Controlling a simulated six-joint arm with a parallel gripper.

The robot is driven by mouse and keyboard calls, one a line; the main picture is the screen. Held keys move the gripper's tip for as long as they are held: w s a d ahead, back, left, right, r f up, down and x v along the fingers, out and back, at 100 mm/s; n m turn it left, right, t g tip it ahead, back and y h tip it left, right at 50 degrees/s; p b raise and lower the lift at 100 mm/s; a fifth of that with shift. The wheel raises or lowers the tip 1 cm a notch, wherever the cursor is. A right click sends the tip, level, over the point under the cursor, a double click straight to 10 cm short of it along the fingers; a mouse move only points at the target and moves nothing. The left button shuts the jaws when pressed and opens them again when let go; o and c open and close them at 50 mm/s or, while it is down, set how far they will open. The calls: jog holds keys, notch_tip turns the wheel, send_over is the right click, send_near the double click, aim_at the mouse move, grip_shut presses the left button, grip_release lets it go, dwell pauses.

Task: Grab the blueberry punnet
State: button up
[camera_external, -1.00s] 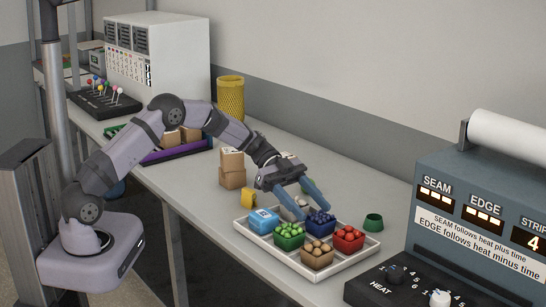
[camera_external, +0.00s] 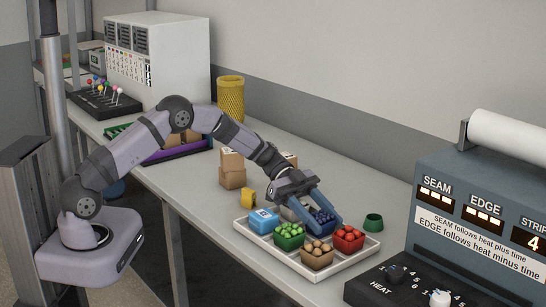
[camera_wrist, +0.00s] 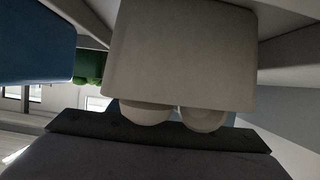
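The blueberry punnet (camera_external: 322,219), dark blue, stands in the back part of the white tray (camera_external: 345,263) in the external view. My gripper (camera_external: 319,224) is low over it, pointing down, with its blue fingers apart on either side of the punnet. The fingers look open, though contact with the punnet's sides cannot be made out. The punnet still rests in the tray.
The tray also holds a light blue box (camera_external: 264,220), a green-fruit punnet (camera_external: 288,237), a brown punnet (camera_external: 317,256) and a red-fruit punnet (camera_external: 348,239), all close together. The console (camera_external: 480,215) is to the right.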

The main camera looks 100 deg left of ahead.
jog(key=shift+c, duration=1.2)
jog(key=shift+r, duration=0.1)
